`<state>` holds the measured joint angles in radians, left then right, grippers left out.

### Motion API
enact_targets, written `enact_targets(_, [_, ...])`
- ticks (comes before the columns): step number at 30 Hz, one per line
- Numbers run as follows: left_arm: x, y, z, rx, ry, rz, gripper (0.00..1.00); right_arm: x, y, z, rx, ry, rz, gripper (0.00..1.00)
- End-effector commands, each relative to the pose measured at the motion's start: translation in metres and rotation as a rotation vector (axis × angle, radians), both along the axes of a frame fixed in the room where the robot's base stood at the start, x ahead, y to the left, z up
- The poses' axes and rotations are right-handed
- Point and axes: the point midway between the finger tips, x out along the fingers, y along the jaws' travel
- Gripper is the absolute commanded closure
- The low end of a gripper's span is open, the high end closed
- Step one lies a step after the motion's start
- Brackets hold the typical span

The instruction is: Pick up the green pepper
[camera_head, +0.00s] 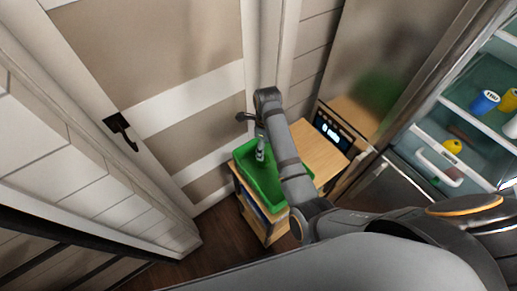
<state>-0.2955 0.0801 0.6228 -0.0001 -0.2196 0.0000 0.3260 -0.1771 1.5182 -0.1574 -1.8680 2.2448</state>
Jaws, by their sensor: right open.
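My right arm reaches in from the right and bends over a green tray (254,180). My right gripper (260,155) points down at the tray's far end, small and partly hidden by its own arm, open. I cannot make out a green pepper in the tray; the forearm covers its right part. A small dark green thing (435,180) lies low in the open fridge at the right, too small to tell what it is. My left gripper is out of view.
The tray stands on a small wooden cabinet (318,149) by the wall. The open fridge holds a blue cup (485,101), a yellow item (452,146) and a white-handled drawer (438,168). A door with a dark handle (121,130) is at the left. Some wooden floor (215,240) is clear.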

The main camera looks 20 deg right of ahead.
Motion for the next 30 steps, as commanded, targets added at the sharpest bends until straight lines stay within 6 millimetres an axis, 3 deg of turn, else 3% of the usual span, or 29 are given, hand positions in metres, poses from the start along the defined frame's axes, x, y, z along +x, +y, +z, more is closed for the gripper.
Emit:
enact_targets(6, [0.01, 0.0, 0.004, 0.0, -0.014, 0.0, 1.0, -0.001, 0.0, -0.012, 0.0, 0.003, 0.002, 0.3])
enact_targets(12, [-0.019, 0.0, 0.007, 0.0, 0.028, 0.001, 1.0, -0.001, 0.0, -0.045, 0.0, 0.001, 0.003, 0.3])
enact_targets(16, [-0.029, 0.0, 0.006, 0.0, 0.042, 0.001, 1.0, -0.001, 0.001, -0.053, 0.0, -0.001, 0.002, 0.3])
enact_targets(20, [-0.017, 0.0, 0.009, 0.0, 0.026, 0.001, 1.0, 0.0, 0.001, -0.057, 0.0, 0.0, 0.003, 0.3])
enact_targets(25, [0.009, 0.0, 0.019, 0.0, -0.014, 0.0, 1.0, 0.005, 0.005, -0.081, 0.0, 0.001, 0.004, 0.3])
enact_targets(30, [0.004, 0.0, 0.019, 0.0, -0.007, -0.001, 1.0, 0.005, 0.006, -0.103, 0.001, -0.002, 0.003, 0.3])
